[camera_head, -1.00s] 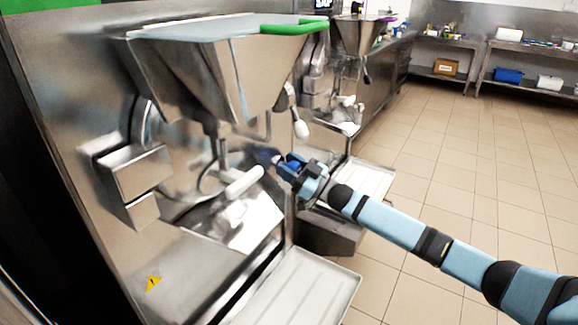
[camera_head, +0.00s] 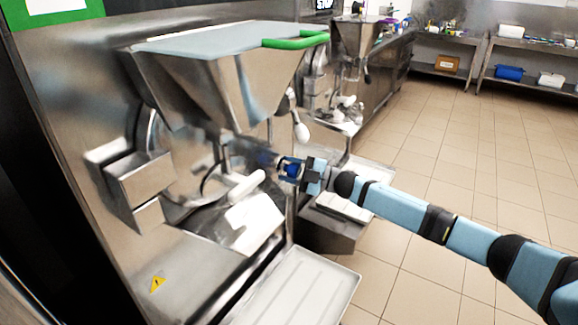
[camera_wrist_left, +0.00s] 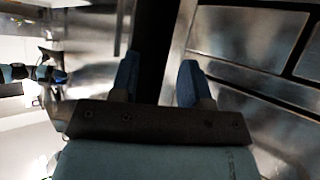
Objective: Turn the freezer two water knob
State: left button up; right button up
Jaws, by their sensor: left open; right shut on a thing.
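The near freezer (camera_head: 220,85) is a steel machine with a tapered hopper and a green handle (camera_head: 300,41) on its rim. My right gripper (camera_head: 272,162) reaches in from the right and is at the freezer's front, under the hopper and just right of the white-gripped lever (camera_head: 247,184). It is shut on a small dark blue part, which I take to be the water knob (camera_head: 264,157); it is blurred and mostly hidden by the fingers. My left gripper (camera_wrist_left: 157,80) is open and empty in the left wrist view, apart from the steel panels; it is outside the head view.
A second freezer (camera_head: 357,38) stands behind to the right. A steel drip tray (camera_head: 300,288) juts out at the near freezer's front. A white-knobbed lever (camera_head: 301,131) hangs just above my right gripper. The tiled floor (camera_head: 470,150) at right is open.

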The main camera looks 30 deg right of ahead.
jog(key=shift+n, duration=0.5)
jog(key=shift+f+n+g+p, duration=0.1)
jog(key=shift+n+g+p, duration=0.4)
jog(key=shift+n, duration=0.5)
jog(key=shift+f+h, duration=0.1)
jog(key=shift+h, duration=0.2)
jog(key=o, duration=0.9)
jog(key=v, duration=1.4)
jog(key=shift+w, duration=0.1)
